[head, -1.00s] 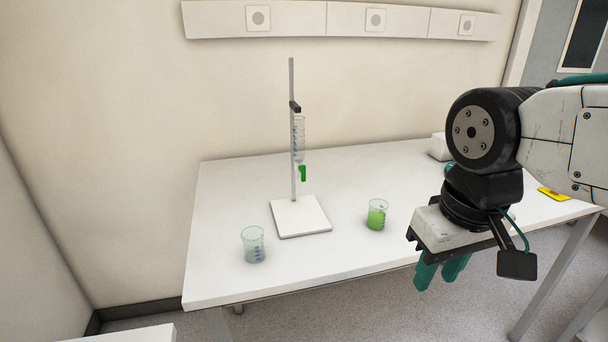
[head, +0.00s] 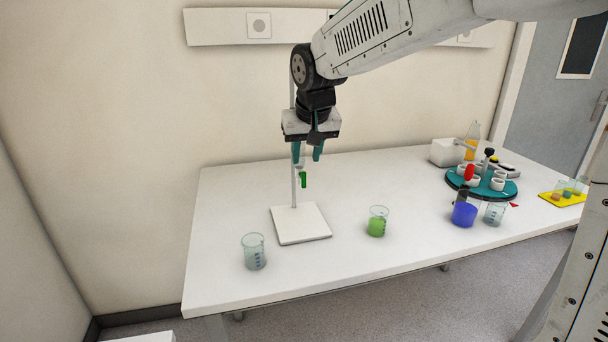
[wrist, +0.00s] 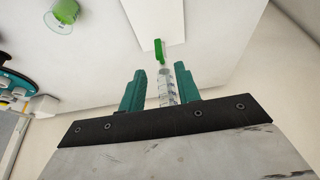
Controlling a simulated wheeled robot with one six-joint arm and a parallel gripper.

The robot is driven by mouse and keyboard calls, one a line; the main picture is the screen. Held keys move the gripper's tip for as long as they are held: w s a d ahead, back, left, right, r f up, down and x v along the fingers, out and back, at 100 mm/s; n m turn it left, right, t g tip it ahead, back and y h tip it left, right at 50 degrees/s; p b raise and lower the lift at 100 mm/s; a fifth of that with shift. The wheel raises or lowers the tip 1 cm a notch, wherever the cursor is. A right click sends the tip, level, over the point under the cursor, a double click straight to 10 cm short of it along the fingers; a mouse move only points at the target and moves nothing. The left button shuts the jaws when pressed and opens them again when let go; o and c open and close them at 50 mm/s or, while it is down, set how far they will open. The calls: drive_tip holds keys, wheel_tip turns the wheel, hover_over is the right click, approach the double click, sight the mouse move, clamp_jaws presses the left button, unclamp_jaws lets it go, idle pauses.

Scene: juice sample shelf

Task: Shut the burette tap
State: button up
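The burette stand has a white base plate (head: 301,225) and a thin upright rod on the table. The burette's green tap (head: 303,179) shows just below my gripper (head: 308,156) in the head view, its handle hanging upright. The burette tube is mostly hidden behind my gripper there. In the wrist view the clear burette (wrist: 167,86) lies between my two teal fingers, and the green tap (wrist: 159,50) shows beyond their tips. My gripper (wrist: 160,80) is open, with the fingers apart on either side of the tube. I cannot tell whether either finger touches it.
A beaker of green liquid (head: 377,224) stands right of the stand, an empty beaker (head: 254,254) front left. Farther right are a purple-blue cup (head: 463,214), a teal round rack (head: 506,190), a white box (head: 447,152) and a yellow tray (head: 556,199). The table's front middle is clear.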

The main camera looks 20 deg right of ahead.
sight(304, 172)
drive_tip(key=x, duration=0.7)
drive_tip(key=shift+f, duration=0.2)
clamp_jaws()
